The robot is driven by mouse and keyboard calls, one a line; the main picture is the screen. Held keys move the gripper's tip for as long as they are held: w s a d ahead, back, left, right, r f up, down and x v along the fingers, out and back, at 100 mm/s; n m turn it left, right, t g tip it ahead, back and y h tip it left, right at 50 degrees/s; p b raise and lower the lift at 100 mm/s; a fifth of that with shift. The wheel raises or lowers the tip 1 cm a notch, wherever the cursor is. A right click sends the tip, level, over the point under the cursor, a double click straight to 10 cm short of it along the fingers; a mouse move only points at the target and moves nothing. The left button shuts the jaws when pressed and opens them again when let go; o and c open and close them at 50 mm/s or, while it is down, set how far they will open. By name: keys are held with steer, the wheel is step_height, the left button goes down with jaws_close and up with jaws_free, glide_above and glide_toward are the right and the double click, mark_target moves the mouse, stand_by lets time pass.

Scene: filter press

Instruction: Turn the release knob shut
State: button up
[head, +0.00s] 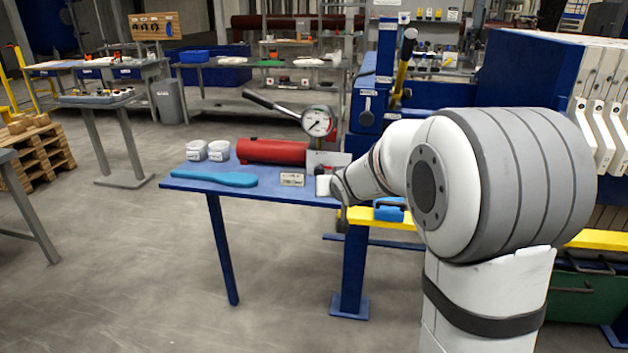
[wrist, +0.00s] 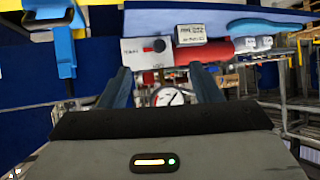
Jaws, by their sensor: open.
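The release knob (wrist: 158,46) is a small dark knob with a reddish part on the pale block of a red hand pump. In the wrist view it shows beyond my fingertips, roughly between them. My gripper (wrist: 160,67) is open, with nothing between its fingers that I can see held. Whether a finger touches the block I cannot tell. In the head view the pump block (head: 325,159) shows at the end of the red cylinder (head: 272,151); my arm reaches beside it. The knob and my fingers are not clearly visible there.
A pressure gauge (head: 317,121) stands above the pump block, with a black-tipped lever (head: 270,106) reaching left. A yellow rail and blue frame stand close right.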

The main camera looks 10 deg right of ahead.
mark_target(320, 173)
steer(key=w+f+t+b, duration=0.2)
steer(key=w+f, duration=0.1)
steer(key=w, duration=0.2)
steer(key=w+f+t+b, duration=0.1)
steer(key=w+f+t, duration=0.1)
steer(key=w+f, duration=0.2)
steer(key=w+f+t+b, duration=0.2)
steer(key=w+f, duration=0.1)
steer(key=w, duration=0.4)
steer(key=shift+w+d+f+m+y+b, duration=0.15)
steer(key=shift+w+d+m+y+b, duration=0.15)
steer(key=shift+w+d+m, duration=0.1)
steer(key=shift+t, duration=0.3)
steer(key=shift+w+a, duration=0.15)
steer(key=shift+w, duration=1.85)
steer(key=shift+w+a, duration=0.1)
steer(key=shift+w, duration=1.9)
